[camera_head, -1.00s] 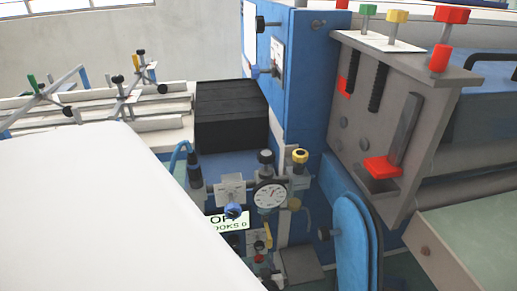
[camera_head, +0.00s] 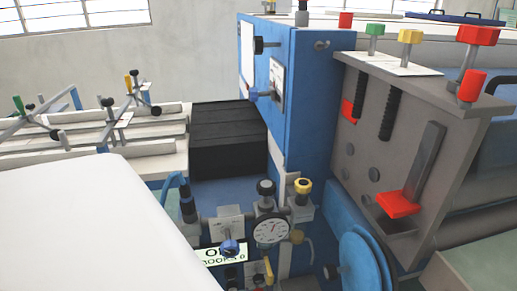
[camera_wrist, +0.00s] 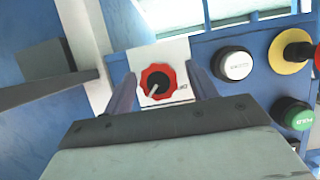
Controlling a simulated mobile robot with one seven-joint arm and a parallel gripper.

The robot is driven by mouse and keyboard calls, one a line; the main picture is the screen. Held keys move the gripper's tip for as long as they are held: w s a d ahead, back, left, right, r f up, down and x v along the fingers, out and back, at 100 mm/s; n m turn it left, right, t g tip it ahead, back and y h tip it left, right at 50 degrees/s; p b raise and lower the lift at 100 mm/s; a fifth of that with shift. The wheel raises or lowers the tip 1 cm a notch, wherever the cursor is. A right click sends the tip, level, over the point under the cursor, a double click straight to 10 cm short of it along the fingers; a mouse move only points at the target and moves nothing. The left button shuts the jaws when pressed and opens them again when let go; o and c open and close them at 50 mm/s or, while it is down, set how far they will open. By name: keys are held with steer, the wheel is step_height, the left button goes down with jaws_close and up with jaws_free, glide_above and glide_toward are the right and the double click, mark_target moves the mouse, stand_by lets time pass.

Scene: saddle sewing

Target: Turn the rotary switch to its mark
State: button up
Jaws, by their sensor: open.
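The rotary switch (camera_wrist: 158,82) shows in the wrist view as a black knob with a pale pointer line on a red scalloped ring. It sits on a white plate (camera_wrist: 174,52) with small dark lettering at its right edge, too small to read. The pointer line slants toward the lower left. My gripper (camera_wrist: 161,72) is open, with one finger on each side of the switch in the picture. I cannot tell whether either finger touches it. I cannot make out this switch or my gripper in the head view.
The head view shows a blue machine cabinet (camera_head: 310,90), a dial gauge (camera_head: 271,231) and a grey bracket with red parts (camera_head: 410,120).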

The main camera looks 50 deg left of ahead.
steer(key=c, duration=1)
